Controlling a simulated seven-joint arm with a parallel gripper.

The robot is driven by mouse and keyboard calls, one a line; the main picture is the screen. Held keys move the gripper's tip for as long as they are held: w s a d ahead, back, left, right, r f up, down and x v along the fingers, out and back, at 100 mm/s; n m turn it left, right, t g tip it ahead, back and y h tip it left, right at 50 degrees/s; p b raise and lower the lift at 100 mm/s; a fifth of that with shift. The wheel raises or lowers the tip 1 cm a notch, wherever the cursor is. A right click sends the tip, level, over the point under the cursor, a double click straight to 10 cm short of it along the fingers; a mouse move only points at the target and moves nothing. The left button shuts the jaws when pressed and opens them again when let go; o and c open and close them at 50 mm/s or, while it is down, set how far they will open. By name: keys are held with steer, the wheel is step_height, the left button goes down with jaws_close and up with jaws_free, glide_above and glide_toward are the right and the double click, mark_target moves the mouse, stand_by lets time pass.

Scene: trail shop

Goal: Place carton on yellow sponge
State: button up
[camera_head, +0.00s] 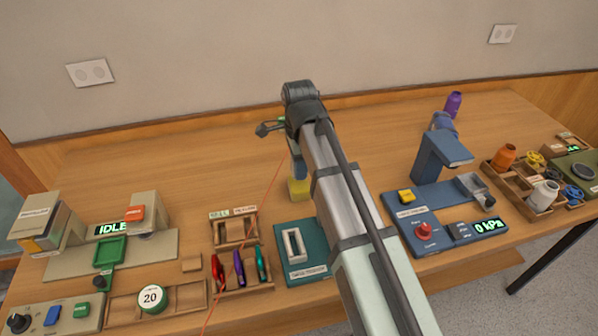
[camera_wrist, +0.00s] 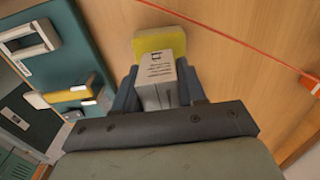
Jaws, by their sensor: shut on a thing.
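In the wrist view, a pale grey-white carton (camera_wrist: 155,82) with dark printing is held between the two blue fingers of my gripper (camera_wrist: 157,70). The yellow sponge (camera_wrist: 150,43) lies on the wooden table just beyond the carton and is partly hidden by it. Whether the carton touches the sponge cannot be told. In the head view, my gripper (camera_head: 297,170) points down beside the yellow sponge (camera_head: 299,189), and my arm hides part of this area. The carton is not clearly visible there.
A teal device (camera_head: 298,254) and a wooden rack with coloured tools (camera_head: 240,273) stand nearer the front. A blue press (camera_head: 438,165) stands to the right. A thin red line (camera_head: 262,212) crosses the table. The table (camera_head: 180,160) behind and left of the sponge is clear.

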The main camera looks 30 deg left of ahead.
steer(key=shift+f, duration=1.35)
steer(key=shift+f, duration=0.1)
steer(key=o, duration=1.1)
step_height(320, 180, up, 12)
steer(key=shift+r, duration=0.1)
